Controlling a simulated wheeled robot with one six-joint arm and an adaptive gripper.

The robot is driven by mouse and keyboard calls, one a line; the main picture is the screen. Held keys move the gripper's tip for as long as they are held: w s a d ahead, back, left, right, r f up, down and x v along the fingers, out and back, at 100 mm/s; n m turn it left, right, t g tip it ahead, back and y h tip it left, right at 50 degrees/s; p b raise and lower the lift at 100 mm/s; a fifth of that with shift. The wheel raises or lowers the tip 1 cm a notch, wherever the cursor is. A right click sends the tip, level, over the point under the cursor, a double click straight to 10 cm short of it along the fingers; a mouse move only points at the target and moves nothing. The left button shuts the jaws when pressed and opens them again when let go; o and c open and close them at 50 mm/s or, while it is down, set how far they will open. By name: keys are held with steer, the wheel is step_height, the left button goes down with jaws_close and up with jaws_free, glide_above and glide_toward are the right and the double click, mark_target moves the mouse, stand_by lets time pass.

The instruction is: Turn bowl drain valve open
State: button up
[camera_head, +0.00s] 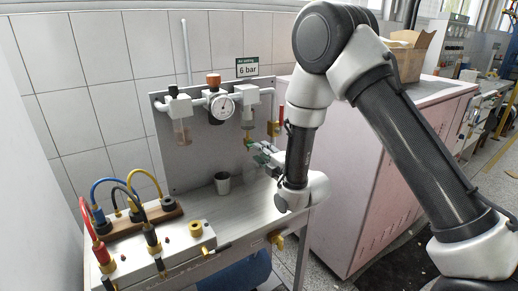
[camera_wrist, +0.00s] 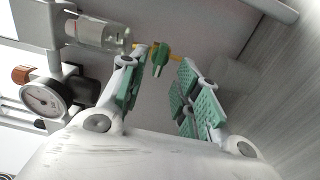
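The bowl drain valve has a small green handle (camera_wrist: 160,58) on a brass body, below a clear bowl (camera_wrist: 102,33). In the head view its brass fitting (camera_head: 248,137) hangs under the right-hand unit on the grey panel. My gripper (camera_wrist: 164,65) is open, with green pads on both fingers. In the wrist view the handle shows in the gap between the fingertips, closer to the left finger. I cannot tell whether a finger touches it. In the head view my gripper (camera_head: 261,152) is beside the valve, and my arm partly hides the fingers.
A pressure gauge (camera_head: 221,106) sits left of the valve, also in the wrist view (camera_wrist: 43,99). A grey cup (camera_head: 222,183) stands on the bench (camera_head: 235,215) below. Cables (camera_head: 125,187) plug into a block at left. A pink cabinet (camera_head: 340,190) stands at right.

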steer(key=x, duration=0.5)
jaws_close()
steer(key=shift+m, duration=0.4)
steer(key=shift+s+f+m, duration=0.1)
steer(key=shift+m, duration=8.5)
